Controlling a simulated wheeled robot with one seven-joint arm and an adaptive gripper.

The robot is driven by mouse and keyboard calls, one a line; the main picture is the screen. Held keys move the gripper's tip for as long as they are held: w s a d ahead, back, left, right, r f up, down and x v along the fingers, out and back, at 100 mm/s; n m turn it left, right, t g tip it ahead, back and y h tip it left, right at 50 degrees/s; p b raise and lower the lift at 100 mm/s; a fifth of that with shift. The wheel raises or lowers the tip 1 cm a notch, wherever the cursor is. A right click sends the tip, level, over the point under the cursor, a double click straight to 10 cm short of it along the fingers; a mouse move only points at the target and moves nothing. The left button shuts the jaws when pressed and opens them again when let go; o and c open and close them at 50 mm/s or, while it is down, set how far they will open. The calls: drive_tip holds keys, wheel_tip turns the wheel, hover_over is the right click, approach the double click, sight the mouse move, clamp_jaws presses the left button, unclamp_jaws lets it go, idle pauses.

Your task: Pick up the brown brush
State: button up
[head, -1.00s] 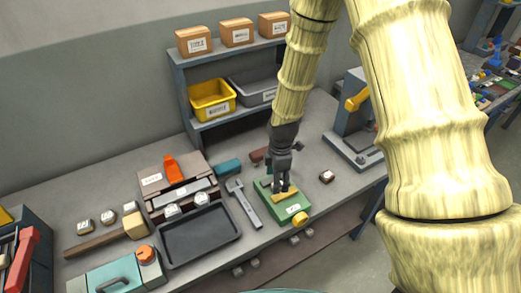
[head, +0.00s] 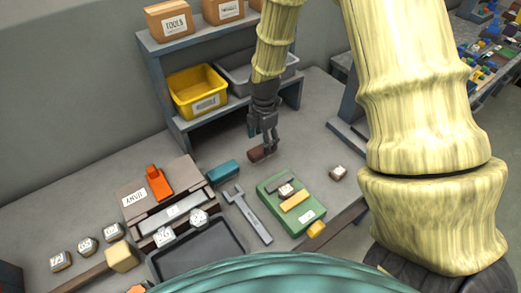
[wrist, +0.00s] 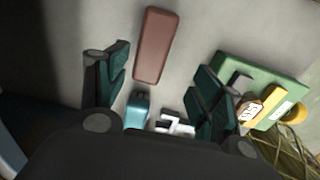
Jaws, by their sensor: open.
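The brown brush (head: 257,153) lies on the grey workbench below the shelf, close to my gripper's fingers in the head view. In the wrist view the brush (wrist: 153,46) is a reddish-brown rounded block lying just beyond the open fingers, roughly between their lines. My gripper (head: 262,146) points down at the brush in the head view. In the wrist view my gripper (wrist: 160,85) has its two dark teal fingers spread wide with nothing between them. I cannot tell whether a finger touches the brush.
A teal block (head: 223,173) and a wrench (head: 248,214) lie to the left. A green case (head: 275,210) with small items is in front. A yellow bin (head: 198,91) sits on the shelf behind.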

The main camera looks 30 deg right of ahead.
sight(262, 148)
drive_tip(key=shift+s+f, duration=0.15)
drive_tip(key=shift+s, duration=0.1)
drive_tip(key=shift+w+f, duration=0.1)
drive_tip(key=shift+f, duration=0.2)
drive_tip(key=w+f, duration=0.2)
drive_tip(key=shift+w+f+p, duration=0.25)
drive_tip(key=shift+w+p, duration=0.1)
drive_tip(key=shift+s+d+f+p, duration=0.25)
drive_tip(key=shift+s+f+p, duration=0.2)
drive_tip(key=shift+s+p, duration=0.3)
drive_tip(key=f, duration=0.1)
drive_tip(key=w+f, duration=0.1)
drive_tip(key=f, duration=0.1)
drive_tip(key=shift+f+p, duration=0.2)
drive_tip(key=shift+p, duration=0.2)
drive_tip(key=shift+s+r, duration=0.1)
drive_tip(key=shift+s, duration=0.2)
drive_tip(key=shift+w, duration=0.1)
drive_tip(key=shift+c, duration=0.2)
drive_tip(key=shift+w, duration=0.1)
drive_tip(key=c, duration=1.1)
